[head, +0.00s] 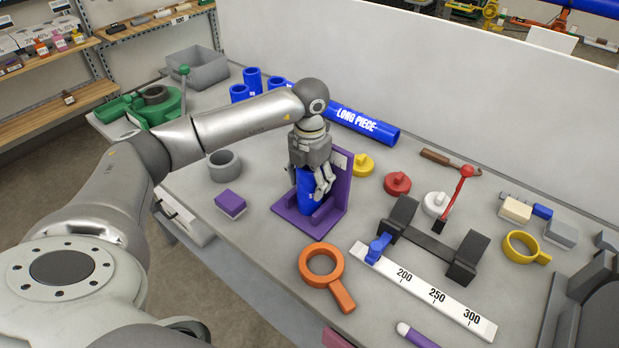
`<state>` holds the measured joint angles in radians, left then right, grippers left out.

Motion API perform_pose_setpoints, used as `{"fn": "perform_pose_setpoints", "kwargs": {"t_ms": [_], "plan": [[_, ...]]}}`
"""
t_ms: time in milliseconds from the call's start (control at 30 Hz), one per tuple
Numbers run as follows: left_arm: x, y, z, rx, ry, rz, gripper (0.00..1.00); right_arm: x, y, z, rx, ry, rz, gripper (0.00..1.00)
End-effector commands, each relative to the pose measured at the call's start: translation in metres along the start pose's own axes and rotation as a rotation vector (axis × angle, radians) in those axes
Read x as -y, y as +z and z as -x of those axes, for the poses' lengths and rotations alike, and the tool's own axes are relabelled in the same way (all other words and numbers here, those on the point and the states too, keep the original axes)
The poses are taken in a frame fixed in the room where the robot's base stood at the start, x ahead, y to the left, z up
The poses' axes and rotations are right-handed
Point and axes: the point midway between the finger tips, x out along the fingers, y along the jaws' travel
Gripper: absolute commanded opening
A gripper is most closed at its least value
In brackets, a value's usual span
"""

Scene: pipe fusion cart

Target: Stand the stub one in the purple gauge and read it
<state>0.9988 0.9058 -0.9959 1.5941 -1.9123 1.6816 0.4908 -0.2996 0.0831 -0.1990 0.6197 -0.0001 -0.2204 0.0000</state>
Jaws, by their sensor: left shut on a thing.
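The purple gauge (334,206) stands mid-table, with a flat base, an upright back plate and a pale scale strip near its top. A blue pipe stub (306,190) with white lettering, mostly hidden, is upright at the gauge, over its base. I cannot tell whether its lower end touches the base. My left gripper (322,186) points down and is shut on this stub from above. The reading on the scale is too small to make out. My right gripper is not in view.
A grey ring (223,166) and purple block (230,204) are left of the gauge. An orange ring tool (326,277), white ruler (425,290) and black clamp (432,240) are in front and right.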

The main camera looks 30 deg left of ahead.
Motion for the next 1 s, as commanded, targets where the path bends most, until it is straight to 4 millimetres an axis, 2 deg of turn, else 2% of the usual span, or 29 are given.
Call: {"fn": "perform_pose_setpoints", "kwargs": {"t_ms": [133,167,333,767,867,1000], "plan": [[0.000,0.000,-0.003,0.001,-0.001,0.000,0.32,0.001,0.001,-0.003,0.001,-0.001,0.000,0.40],[0.000,0.000,-0.003,0.000,0.000,0.000,0.63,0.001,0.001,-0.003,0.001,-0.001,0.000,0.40],[0.000,0.000,-0.002,0.000,-0.001,0.000,0.85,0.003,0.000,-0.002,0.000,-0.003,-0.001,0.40],[0.000,0.000,0.003,0.001,-0.001,0.001,0.86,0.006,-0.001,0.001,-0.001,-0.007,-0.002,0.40],[0.000,0.001,0.013,0.005,-0.001,0.001,0.86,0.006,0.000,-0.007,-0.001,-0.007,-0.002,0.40],[0.000,0.002,0.041,0.008,-0.001,0.001,0.86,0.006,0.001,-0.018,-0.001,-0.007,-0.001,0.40]]}}
